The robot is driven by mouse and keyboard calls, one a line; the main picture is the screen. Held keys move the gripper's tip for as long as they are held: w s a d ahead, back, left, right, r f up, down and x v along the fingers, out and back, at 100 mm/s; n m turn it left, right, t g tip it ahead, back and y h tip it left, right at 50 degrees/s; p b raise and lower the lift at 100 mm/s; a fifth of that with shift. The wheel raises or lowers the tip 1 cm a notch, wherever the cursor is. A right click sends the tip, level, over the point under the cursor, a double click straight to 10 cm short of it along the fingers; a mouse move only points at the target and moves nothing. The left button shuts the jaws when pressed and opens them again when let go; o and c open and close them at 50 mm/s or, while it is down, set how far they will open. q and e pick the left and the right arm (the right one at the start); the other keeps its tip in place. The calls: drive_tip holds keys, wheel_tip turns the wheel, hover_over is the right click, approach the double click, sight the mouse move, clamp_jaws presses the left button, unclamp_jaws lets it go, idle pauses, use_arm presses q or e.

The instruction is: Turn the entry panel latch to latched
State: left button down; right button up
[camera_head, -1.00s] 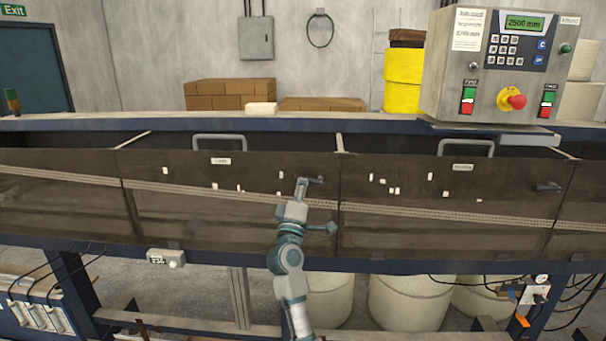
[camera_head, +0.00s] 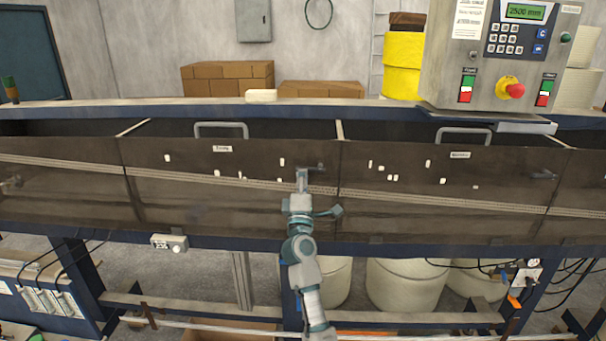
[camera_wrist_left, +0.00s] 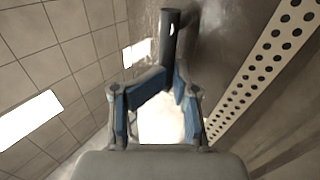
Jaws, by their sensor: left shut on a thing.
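The dark latch handle (camera_head: 316,168) is at the upper right corner of the middle-left dark panel (camera_head: 190,200), lying roughly horizontal and pointing right. The panel's small label is too blurred to read surely. My left gripper (camera_head: 302,174) is at the left part of this latch, reaching up from below. In the left wrist view, the handle appears as a dark rod (camera_wrist_left: 170,35), and the fingers (camera_wrist_left: 172,82) are closed around its near end. The fingers partly hide the latch's pivot. My right gripper is in neither view.
The neighbouring right panel (camera_head: 450,210) has its own latch (camera_head: 543,175) and a grey grab handle (camera_head: 463,134). Another grab handle (camera_head: 221,128) tops the middle-left panel. A control box (camera_head: 500,60) with a red stop button stands at the upper right. A perforated strip (camera_wrist_left: 260,65) runs beside the gripper.

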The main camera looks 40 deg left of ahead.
use_arm(q)
drive_tip(key=c, duration=1.4)
unclamp_jaws()
drive_tip(key=shift+w+f, duration=0.2)
drive_tip(key=shift+f, duration=0.1)
drive_tip(key=shift+w, duration=0.1)
drive_tip(key=shift+h, duration=0.3)
